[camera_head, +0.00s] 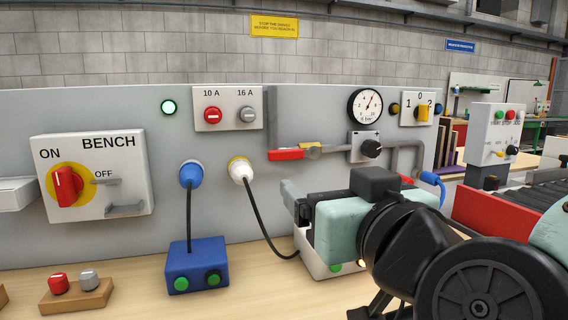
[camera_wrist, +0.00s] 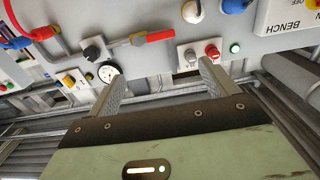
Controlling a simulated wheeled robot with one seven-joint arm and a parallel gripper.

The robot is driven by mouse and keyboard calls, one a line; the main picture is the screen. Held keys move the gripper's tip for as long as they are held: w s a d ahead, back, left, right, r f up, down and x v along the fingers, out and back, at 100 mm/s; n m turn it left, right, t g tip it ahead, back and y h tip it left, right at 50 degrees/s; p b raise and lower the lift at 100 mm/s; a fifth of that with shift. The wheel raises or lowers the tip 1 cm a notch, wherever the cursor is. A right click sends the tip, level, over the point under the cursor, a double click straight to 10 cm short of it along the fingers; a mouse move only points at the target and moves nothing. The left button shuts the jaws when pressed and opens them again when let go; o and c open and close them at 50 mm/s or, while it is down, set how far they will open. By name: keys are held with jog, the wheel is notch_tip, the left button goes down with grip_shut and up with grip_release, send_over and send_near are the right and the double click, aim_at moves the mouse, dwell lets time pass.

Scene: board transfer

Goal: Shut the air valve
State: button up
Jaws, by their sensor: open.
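The air valve (camera_head: 313,151) is a brass-coloured body on the grey pipe at the back panel, below the pressure gauge. Its red lever (camera_head: 286,155) lies roughly level, along the pipe, pointing left. In the wrist view, which is turned over, the red lever (camera_wrist: 160,36) points right from the valve body (camera_wrist: 138,40). My gripper (camera_head: 291,196) is below and in front of the lever in the head view.
The pressure gauge (camera_head: 365,106) and a black regulator knob (camera_head: 371,148) are right of the valve. A white plug (camera_head: 240,170) with a black cable is at lower left. A blue box (camera_head: 197,265) stands on the bench.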

jog(key=p+x, duration=0.3)
jog(key=p, duration=1)
send_near(288, 154)
jog(key=x, duration=0.8)
jog(key=shift+w+a, duration=0.1)
jog(key=shift+a, duration=0.05)
jog(key=c, duration=1.4)
jog(key=shift+w, duration=0.1)
